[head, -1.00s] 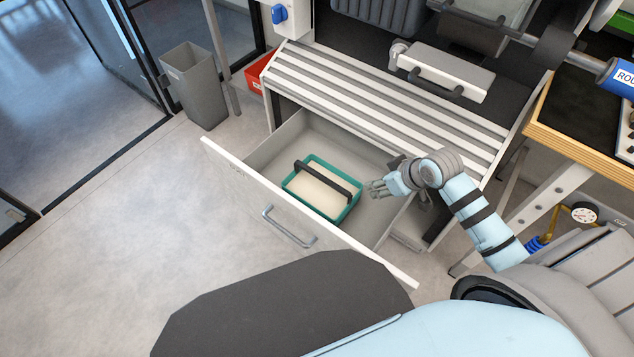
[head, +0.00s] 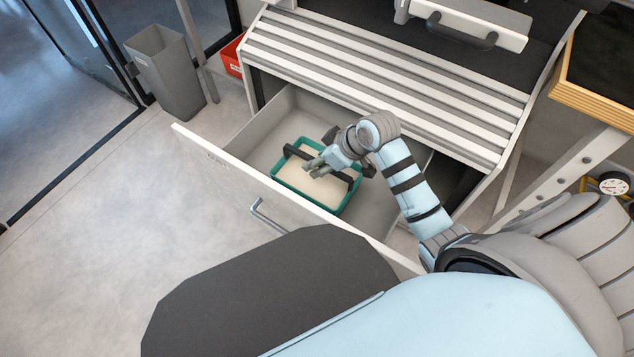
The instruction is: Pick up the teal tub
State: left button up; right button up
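The teal tub (head: 347,203) sits inside the open drawer (head: 262,168). It has a pale, cream-coloured content or bottom and a dark handle (head: 296,152) that spans its top. My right gripper (head: 315,170) is above the tub, close to the middle of the handle, and hides part of it. Its fingers look spread apart, and nothing shows between them. I cannot tell whether the fingers touch the handle. My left gripper is not in view.
The drawer's front panel and its metal handle (head: 268,214) face the open floor at left. A slatted bench top (head: 390,85) overhangs the drawer's back. A grey bin (head: 168,75) and a red box (head: 233,55) stand at upper left. A wooden-edged table (head: 597,105) is at right.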

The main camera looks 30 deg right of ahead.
jog(key=shift+w+a+f, duration=0.2)
jog(key=shift+w+f, duration=0.05)
jog(key=shift+f, duration=0.4)
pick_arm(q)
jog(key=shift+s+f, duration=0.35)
pick_arm(e)
jog(key=shift+r, duration=0.1)
grip_shut()
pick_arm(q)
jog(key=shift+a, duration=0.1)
pick_arm(e)
jog(key=shift+r, duration=0.1)
